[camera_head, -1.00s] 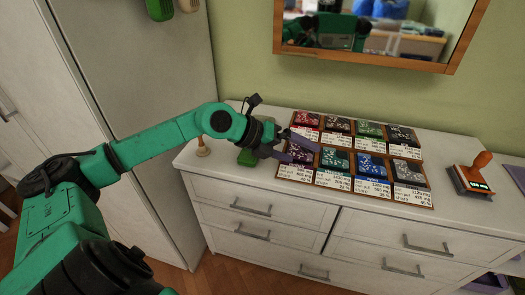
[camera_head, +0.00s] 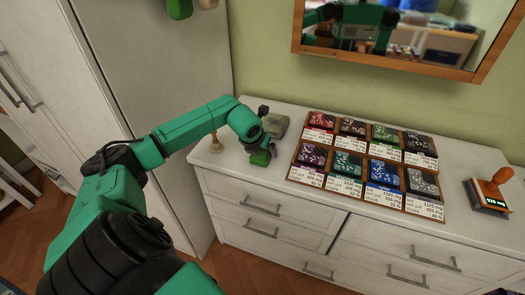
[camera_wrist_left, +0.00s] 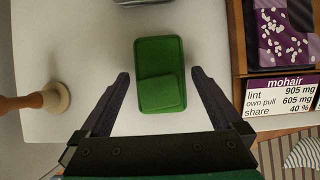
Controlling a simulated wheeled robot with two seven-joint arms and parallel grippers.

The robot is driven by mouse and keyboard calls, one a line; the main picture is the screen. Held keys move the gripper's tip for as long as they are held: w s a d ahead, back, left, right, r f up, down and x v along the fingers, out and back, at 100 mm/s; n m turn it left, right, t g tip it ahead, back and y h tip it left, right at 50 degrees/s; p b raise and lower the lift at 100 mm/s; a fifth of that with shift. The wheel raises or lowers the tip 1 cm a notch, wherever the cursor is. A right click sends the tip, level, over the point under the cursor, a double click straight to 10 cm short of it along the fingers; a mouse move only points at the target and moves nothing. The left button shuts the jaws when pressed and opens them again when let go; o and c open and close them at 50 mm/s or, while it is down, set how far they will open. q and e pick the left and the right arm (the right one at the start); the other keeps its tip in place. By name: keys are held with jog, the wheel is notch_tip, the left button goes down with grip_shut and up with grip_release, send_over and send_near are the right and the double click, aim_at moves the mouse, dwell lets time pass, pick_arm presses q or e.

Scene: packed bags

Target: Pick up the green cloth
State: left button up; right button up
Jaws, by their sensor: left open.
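The green cloth (camera_head: 260,158) lies folded flat on the white dresser top (camera_head: 232,172), near its front left part. In the left wrist view the cloth (camera_wrist_left: 160,60) is a green rectangle with a smaller folded layer on its near part. My left gripper (camera_head: 263,150) is just above the cloth, pointing down and partly hiding it. In the wrist view its open fingers (camera_wrist_left: 160,73) stand on either side of the cloth, with nothing held. I cannot tell how high the fingertips are above the dresser. My right gripper is not in view.
A wooden-handled tool (camera_head: 216,143) stands left of the cloth. A grey-green object (camera_head: 278,124) sits behind the gripper. A wooden rack (camera_head: 292,178) of labelled coloured packs stands close on the right. A stamp with an orange handle (camera_head: 490,190) is farther right.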

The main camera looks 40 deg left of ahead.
pick_arm(q)
jog(key=shift+w+a+f, duration=0.1)
jog(key=shift+w+f, duration=0.2)
jog(key=shift+f, duration=0.2)
